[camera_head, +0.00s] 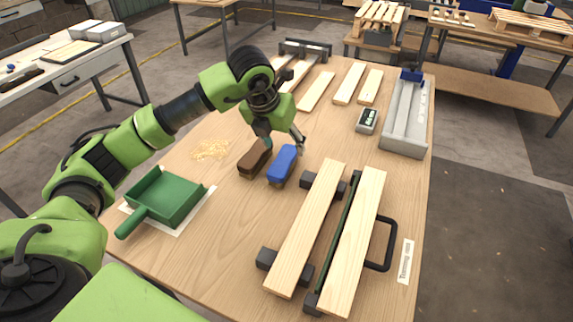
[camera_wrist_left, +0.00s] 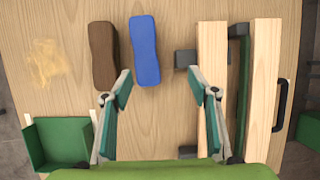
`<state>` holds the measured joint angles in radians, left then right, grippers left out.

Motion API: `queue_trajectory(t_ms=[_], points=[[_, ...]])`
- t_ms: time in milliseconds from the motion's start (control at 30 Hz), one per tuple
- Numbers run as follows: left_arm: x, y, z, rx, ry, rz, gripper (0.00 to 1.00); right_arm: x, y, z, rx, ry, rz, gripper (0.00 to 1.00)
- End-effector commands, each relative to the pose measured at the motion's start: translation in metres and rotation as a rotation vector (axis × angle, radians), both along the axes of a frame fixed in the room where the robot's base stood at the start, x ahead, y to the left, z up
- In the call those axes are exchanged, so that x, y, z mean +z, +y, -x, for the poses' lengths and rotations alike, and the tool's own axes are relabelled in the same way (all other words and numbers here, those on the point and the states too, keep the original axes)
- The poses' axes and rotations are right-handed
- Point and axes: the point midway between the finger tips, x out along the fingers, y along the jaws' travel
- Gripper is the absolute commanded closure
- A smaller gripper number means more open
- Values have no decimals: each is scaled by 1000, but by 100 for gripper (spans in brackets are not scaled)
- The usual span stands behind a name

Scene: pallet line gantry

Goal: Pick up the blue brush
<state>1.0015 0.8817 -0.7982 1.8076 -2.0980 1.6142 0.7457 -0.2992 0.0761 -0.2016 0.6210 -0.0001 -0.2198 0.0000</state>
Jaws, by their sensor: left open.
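The blue brush (camera_head: 283,165) lies on the wooden table beside a brown brush (camera_head: 255,160), a small gap between them. In the left wrist view the blue brush (camera_wrist_left: 145,50) lies ahead of the fingers, left of centre, with the brown brush (camera_wrist_left: 103,55) to its left. My left gripper (camera_head: 283,146) is open and empty above the table, close to the two brushes. In the left wrist view its fingers (camera_wrist_left: 160,85) are spread wide, the left fingertip near the lower end of the blue brush. My right gripper is in neither view.
A green dustpan (camera_head: 170,198) sits at the table's left edge, near sawdust (camera_head: 210,150). Clamped planks (camera_head: 310,225) lie right of the brushes. A grey box (camera_head: 405,120), a small display device (camera_head: 367,120) and loose planks (camera_head: 349,84) lie farther back.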

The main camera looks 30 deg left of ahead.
Motion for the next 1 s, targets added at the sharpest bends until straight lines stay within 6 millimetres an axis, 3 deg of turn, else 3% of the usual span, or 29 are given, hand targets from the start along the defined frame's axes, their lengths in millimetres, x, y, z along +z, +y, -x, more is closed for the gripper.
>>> queue_trajectory(t_ms=[33, 167, 500, 767, 1000], points=[[1, 12, 0, 25, 3, -29, 46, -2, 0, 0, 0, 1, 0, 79], [-9, 24, -3, 52, 10, -59, 46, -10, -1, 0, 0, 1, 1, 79], [-68, 25, -27, 50, 11, -57, 46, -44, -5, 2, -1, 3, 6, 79], [-80, 26, -33, 48, 10, -58, 46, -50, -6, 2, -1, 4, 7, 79], [-114, 26, -44, 48, 12, -55, 46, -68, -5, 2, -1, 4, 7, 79]])
